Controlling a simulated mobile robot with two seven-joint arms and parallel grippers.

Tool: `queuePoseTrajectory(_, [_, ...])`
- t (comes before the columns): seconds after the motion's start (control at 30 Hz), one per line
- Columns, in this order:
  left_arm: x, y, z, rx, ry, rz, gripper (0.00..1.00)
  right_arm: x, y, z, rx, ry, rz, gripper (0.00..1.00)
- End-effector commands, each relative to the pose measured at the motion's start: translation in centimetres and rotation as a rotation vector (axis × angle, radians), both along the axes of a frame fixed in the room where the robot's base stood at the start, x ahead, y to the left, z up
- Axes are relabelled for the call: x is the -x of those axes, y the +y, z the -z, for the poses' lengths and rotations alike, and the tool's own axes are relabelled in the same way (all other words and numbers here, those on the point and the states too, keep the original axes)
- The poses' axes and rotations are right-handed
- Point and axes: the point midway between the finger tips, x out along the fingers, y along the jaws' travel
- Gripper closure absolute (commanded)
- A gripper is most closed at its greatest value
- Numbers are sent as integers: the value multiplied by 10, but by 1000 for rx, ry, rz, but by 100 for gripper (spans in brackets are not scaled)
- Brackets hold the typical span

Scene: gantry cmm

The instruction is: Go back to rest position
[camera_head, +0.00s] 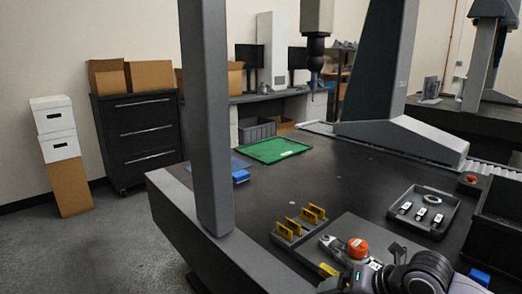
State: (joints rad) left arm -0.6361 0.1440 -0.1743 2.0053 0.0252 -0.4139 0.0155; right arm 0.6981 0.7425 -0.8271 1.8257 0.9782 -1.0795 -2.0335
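My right arm comes in at the bottom right. Its end, with what looks like the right gripper (334,244), is low over the grey plate (387,228) near the table's front edge. An orange round part (358,248) shows right beside it. I cannot tell whether the gripper holds this part or is open or shut. My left gripper is not in view.
A black tray (447,223) with small parts stands right of the plate. Yellow pieces in a holder (288,236) are left of it. A grey gantry post (212,130) rises at the front. A green tray (270,151) lies further back; the middle table is clear.

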Motion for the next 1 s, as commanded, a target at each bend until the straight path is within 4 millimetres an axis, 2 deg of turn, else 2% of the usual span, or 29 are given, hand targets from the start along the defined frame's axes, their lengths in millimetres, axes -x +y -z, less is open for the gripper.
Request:
queuePoseTrajectory(0.03, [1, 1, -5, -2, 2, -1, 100, 7, 12, 7, -76, 34, 69, 19])
queuePoseTrajectory(0.2, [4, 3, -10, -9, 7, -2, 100, 23, 35, 28, -329, 139, 334, 19])
queuePoseTrajectory(0.47, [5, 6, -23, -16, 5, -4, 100, 55, 47, 56, -716, 325, 767, 19])
queuePoseTrajectory(0.67, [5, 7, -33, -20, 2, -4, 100, 89, 35, 79, -996, 463, 1118, 19])
queuePoseTrajectory(1.0, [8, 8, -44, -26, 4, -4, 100, 166, -10, 113, -1373, 595, 1651, 19])
